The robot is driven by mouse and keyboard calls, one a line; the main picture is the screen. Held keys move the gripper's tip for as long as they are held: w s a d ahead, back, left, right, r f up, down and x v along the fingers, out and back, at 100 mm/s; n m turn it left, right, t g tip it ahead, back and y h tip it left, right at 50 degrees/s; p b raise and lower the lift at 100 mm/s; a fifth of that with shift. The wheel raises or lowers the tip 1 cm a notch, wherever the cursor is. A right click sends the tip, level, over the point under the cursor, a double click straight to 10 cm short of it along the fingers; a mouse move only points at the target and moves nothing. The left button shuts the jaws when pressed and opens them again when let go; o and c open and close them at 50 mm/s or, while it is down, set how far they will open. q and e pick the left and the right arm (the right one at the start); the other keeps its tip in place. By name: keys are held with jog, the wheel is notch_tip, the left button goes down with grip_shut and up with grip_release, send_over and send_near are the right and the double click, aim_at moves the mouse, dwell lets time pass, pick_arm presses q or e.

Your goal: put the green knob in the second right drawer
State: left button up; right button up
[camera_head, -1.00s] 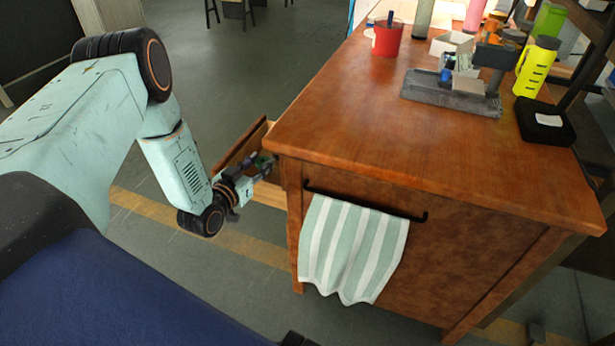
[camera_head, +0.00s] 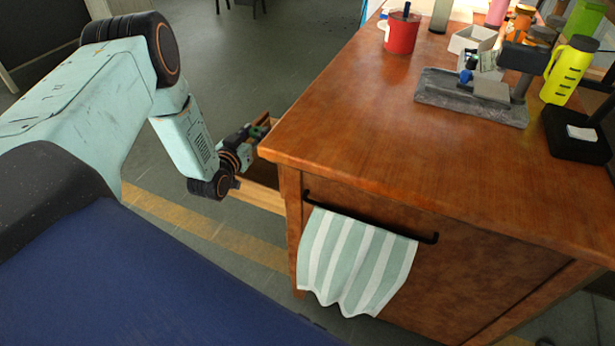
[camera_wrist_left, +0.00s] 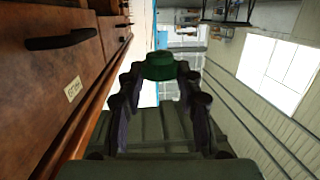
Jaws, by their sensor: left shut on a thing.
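The green knob (camera_wrist_left: 160,66) is held between the fingertips of my left gripper (camera_wrist_left: 158,76) in the left wrist view. In the head view this gripper (camera_head: 255,138) is beside the left side of the wooden cabinet, at an open drawer (camera_head: 262,195). The gripper and forearm cover part of the drawer, so its inside is mostly hidden. I cannot tell which drawer this is. The knob is too small to make out clearly in the head view. My right gripper is in neither view.
The cabinet top (camera_head: 370,120) carries a red cup (camera_head: 402,34), a grey fixture (camera_head: 470,97) and a yellow bottle (camera_head: 567,70). A striped towel (camera_head: 355,262) hangs from a black rail (camera_head: 372,215). The wrist view shows a dark drawer handle (camera_wrist_left: 60,40) and a label (camera_wrist_left: 73,89).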

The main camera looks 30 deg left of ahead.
pick_arm(q)
notch_tip(320, 180, down, 10)
jog(key=b, duration=0.5)
jog(key=shift+d, duration=0.15)
jog(key=shift+f+b, duration=0.5)
jog(key=shift+b, duration=0.2)
jog(key=o, duration=1.1)
jog(key=shift+r, duration=0.1)
